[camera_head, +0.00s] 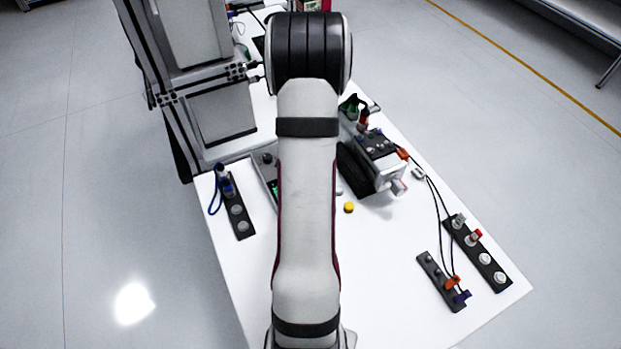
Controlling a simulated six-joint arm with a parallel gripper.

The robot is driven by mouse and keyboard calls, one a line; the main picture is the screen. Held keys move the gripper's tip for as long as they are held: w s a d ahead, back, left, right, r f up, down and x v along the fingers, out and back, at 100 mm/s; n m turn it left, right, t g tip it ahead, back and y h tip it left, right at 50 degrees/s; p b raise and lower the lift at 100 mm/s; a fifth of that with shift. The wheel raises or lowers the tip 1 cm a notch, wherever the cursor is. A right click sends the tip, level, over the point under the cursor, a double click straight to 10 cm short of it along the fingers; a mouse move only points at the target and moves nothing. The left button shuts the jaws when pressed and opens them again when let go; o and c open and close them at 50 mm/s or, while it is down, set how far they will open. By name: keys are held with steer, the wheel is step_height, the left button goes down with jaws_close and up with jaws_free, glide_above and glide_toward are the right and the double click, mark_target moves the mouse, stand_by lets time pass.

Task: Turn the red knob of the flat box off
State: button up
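A flat box with a green display (268,182) lies on the white table, just left of my arm. It has a dark round part near its top left, and my arm hides its right part. I cannot make out a red knob on its visible part. A red-topped piece (474,237) shows on a black strip (487,263) at the right of the table. Another upright red piece (363,119) stands just right of my arm. My gripper does not show; my arm fills the middle of the view.
A black and grey device (381,169) stands right of my arm, near a yellow button (349,208). A black strip with round pieces (238,213) lies at left. A smaller strip (438,280) with orange and purple plugs and black cables lies at right. The table's front middle is clear.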

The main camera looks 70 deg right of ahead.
steer(key=shift+f, duration=0.25)
steer(key=shift+c, duration=0.2)
jaws_close()
